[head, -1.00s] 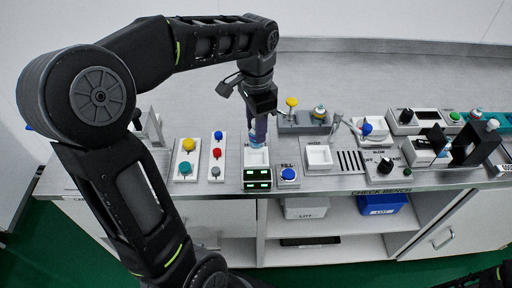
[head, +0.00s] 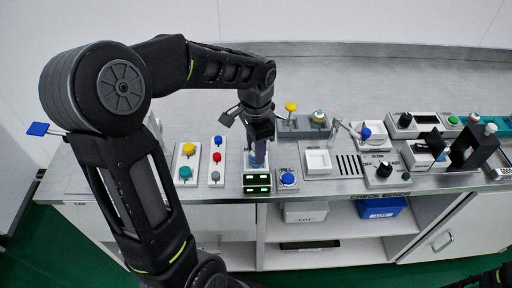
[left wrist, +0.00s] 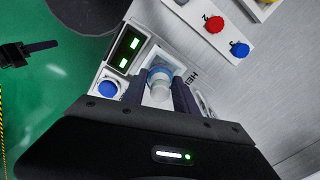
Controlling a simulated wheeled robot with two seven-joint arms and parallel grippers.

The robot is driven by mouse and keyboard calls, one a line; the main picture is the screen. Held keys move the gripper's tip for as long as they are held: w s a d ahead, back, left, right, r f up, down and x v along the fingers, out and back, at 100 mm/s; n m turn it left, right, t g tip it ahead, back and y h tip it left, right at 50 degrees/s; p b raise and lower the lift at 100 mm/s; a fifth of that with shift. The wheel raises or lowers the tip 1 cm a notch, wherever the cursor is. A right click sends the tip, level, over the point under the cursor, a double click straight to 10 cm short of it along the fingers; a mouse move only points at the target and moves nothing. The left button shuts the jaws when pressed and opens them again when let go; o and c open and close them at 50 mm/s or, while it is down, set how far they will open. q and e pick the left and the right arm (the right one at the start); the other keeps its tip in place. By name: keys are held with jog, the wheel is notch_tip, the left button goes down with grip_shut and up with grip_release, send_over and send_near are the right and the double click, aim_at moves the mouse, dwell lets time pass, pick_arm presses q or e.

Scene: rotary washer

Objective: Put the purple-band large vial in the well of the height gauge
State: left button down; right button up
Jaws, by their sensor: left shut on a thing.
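My left gripper (head: 259,142) is shut on the purple-band large vial (head: 257,158), which stands about upright at the height gauge (head: 256,182). In the left wrist view the vial (left wrist: 160,84) shows its pale cap and a bluish band between the two fingers (left wrist: 158,96). The vial is over or in the square white well (left wrist: 173,61) of the gauge; I cannot tell whether its base touches the bottom. The gauge has two lit green displays (left wrist: 128,42).
A blue FILL button (head: 287,178) is just right of the gauge. Button panels (head: 217,157) stand to its left. An empty white tray (head: 318,162) and a slotted area are to the right. A grey block (head: 303,124) with knobs stands behind. The back of the bench is clear.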

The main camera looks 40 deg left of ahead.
pick_arm(q)
jog(key=shift+f, duration=0.1)
jog(key=c, duration=0.9)
grip_release()
jog(key=shift+c, duration=0.2)
notch_tip(320, 180, up, 12)
